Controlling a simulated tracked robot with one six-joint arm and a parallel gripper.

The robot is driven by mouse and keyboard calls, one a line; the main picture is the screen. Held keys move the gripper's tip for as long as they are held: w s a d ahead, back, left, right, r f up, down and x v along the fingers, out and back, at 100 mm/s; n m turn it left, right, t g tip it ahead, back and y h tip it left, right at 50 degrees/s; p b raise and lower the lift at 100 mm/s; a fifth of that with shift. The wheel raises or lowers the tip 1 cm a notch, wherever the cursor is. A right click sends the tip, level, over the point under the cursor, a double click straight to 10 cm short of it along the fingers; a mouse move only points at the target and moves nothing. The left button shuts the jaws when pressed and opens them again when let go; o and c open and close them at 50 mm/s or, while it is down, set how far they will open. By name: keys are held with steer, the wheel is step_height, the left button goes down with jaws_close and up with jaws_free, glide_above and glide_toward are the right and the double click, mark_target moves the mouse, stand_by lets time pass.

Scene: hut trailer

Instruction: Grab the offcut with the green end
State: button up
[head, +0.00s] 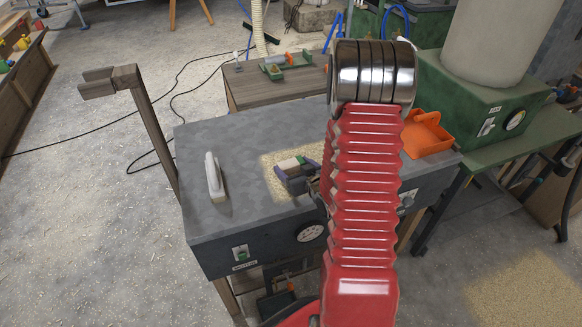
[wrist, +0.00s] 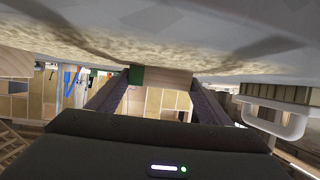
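The offcut is a small pale wooden block with a green end. In the head view the offcut (head: 287,166) lies on a sawdust patch on the grey bench top. My gripper (head: 294,170) is low over the bench there, with its dark fingers spread at the block. In the wrist view the offcut (wrist: 166,78) shows between the tips of my gripper (wrist: 160,82), its green end at the left finger. The fingers are wide apart, one near each end of the block; whether they touch it is unclear. The block appears to rest on the bench.
A white handle-like object (head: 214,177) stands on the left of the grey bench (head: 235,140). An orange tray (head: 427,135) is at the right, partly behind my arm. A wooden post (head: 150,125) rises at the left edge. The bench top between handle and sawdust is clear.

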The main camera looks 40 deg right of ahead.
mark_target(293, 166)
steer(key=c, duration=0.6)
steer(key=shift+r, duration=0.1)
steer(key=shift+r, duration=4.9)
